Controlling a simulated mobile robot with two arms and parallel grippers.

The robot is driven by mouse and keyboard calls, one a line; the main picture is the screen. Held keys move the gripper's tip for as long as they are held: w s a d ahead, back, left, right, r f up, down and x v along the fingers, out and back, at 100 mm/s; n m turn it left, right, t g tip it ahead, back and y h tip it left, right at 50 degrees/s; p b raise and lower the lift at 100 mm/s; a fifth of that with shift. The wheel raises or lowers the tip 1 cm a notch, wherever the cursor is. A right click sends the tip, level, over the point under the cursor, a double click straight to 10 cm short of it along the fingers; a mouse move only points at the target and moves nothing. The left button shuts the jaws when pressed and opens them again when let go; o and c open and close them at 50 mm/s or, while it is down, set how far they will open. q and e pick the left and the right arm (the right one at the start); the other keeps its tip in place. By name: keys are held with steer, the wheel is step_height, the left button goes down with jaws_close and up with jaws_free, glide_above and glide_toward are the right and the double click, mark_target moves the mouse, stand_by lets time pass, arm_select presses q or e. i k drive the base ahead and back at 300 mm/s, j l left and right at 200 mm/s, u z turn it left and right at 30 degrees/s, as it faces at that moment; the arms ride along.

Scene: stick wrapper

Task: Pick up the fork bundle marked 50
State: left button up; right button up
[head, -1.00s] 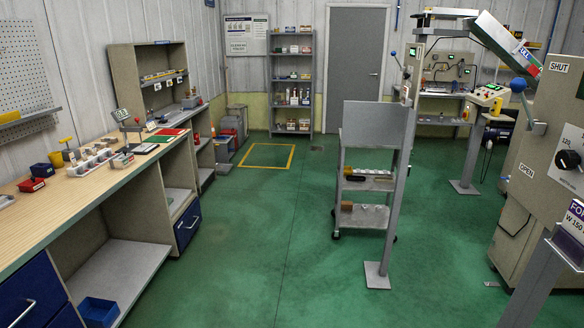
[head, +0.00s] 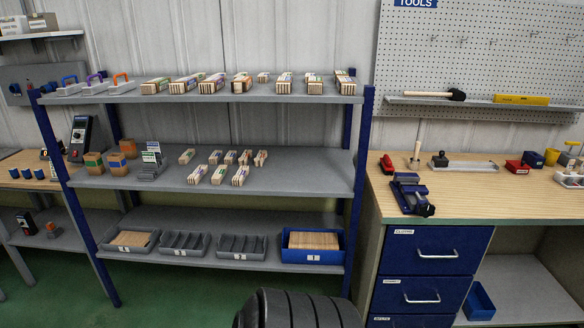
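A blue-posted shelf unit holds several banded bundles of pale wooden pieces. On the top shelf (head: 215,96) a row of larger bundles (head: 212,83) runs to the right end, with bands in differing colours. The marks on the bundles are too small to read, so I cannot tell which one is the fork bundle marked 50. Neither of my grippers is in view.
The bottom shelf holds grey trays (head: 185,243) and a blue bin (head: 312,258) of wooden pieces. Handled blocks (head: 95,85) stand at top left. At right is a workbench (head: 470,200) with a blue vise (head: 410,194) and drawers. Green floor shows at lower left.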

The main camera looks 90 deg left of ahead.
mark_target(195, 178)
steer(key=u, duration=3.45)
steer(key=i+j+z, duration=0.1)
steer(key=i+j, duration=0.15)
steer(key=i+j+z, duration=0.1)
steer(key=j, duration=0.3)
steer(key=i+j+z, duration=0.1)
steer(key=i+j, duration=0.2)
steer(key=i+j+z, duration=0.1)
steer(key=j, duration=0.3)
steer(key=i, duration=0.1)
